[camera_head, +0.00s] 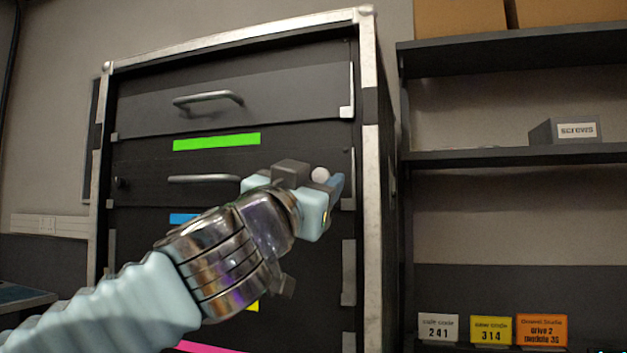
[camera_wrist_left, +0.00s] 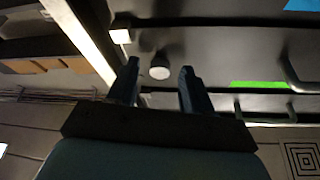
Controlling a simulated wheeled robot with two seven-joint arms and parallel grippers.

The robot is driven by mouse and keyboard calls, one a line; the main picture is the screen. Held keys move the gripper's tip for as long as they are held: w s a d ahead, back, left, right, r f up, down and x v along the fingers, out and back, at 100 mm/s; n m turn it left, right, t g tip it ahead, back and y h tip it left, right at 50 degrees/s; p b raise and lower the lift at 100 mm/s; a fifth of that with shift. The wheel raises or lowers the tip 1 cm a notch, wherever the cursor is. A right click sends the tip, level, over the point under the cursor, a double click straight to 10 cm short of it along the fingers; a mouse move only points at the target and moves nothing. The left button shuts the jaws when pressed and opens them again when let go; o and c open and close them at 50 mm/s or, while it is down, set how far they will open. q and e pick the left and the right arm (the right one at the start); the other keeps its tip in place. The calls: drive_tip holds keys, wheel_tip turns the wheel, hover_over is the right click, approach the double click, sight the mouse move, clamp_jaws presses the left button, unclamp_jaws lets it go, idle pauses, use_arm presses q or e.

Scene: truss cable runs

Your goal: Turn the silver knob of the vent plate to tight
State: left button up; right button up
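The silver knob (camera_head: 320,174) is a small, pale round knob on the dark cabinet front, near its right edge. It also shows in the left wrist view (camera_wrist_left: 160,68), face on, as a light disc on a dark stem. My left gripper (camera_wrist_left: 160,82) is open, its two dark blue fingers on either side of the knob in that view. The knob is at about the fingertips, with gaps on both sides. I cannot tell how deep it sits between them. The vent plate cannot be made out apart from the dark front. My right gripper is not in view.
The dark cabinet (camera_head: 371,90) has a silver frame, bar handles (camera_head: 208,98) and coloured strips, including a green one (camera_head: 217,142). A shelf unit (camera_head: 500,155) on the right holds a "screws" box (camera_head: 565,131) and small labelled signs (camera_head: 491,330). My left arm covers the lower cabinet front.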

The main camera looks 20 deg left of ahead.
use_arm(q)
clamp_jaws()
drive_tip(key=shift+m, duration=0.4)
drive_tip(key=m+g+h, duration=0.1)
drive_tip(key=m, duration=0.2)
drive_tip(key=m+h, duration=0.2)
drive_tip(key=m, duration=0.1)
drive_tip(key=shift+a+r+g, duration=0.15)
drive_tip(key=shift+a+g, duration=0.05)
drive_tip(key=shift+g, duration=0.2)
drive_tip(key=m+g, duration=0.1)
drive_tip(key=m, duration=0.1)
drive_tip(key=m+h, duration=0.1)
drive_tip(key=m, duration=0.2)
drive_tip(key=shift+a+r+g, duration=0.1)
drive_tip(key=shift+r+g, duration=0.05)
drive_tip(key=shift+g, duration=0.25)
drive_tip(key=m+g, duration=0.1)
drive_tip(key=m, duration=0.3)
drive_tip(key=shift+r, duration=0.15)
drive_tip(key=shift+r+m+g, duration=0.1)
drive_tip(key=shift+m+g, duration=0.45)
drive_tip(key=shift+m, duration=0.7)
drive_tip(key=shift+r+m+g, duration=0.1)
drive_tip(key=shift+m+g, duration=0.45)
drive_tip(key=shift+m, duration=0.7)
